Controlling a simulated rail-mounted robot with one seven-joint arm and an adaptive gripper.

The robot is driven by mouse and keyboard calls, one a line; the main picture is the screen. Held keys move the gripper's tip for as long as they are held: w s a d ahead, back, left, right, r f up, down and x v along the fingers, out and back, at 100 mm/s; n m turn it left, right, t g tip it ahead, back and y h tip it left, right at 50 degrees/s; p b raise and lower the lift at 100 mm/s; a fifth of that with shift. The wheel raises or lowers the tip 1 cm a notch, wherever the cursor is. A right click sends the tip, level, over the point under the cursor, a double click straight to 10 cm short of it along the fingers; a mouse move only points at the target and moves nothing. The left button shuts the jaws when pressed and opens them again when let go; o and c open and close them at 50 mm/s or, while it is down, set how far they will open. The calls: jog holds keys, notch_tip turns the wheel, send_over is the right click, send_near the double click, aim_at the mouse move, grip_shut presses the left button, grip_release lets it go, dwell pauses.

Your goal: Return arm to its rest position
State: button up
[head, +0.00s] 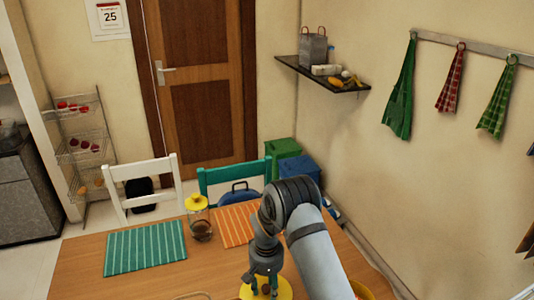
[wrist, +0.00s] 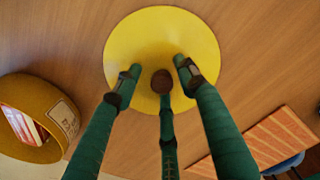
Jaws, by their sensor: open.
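My gripper (head: 264,283) is low over the wooden table at the bottom of the head view. Part of this disc (head: 285,290) also shows beside the gripper in the head view. My arm covers the table to the right of the gripper.
A yellow round container (wrist: 52,98) with a label stands at the left of the wrist view. On the table (head: 80,270) are a green striped mat (head: 145,248), an orange striped mat (head: 236,224) and a yellow-lidded jar (head: 201,228). Chairs stand behind; a wall shelf (head: 325,76) is above.

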jog(key=shift+w+r+b, duration=0.1)
jog(key=shift+r+b, duration=0.4)
jog(key=shift+r, duration=1.3)
jog(key=shift+f, duration=0.1)
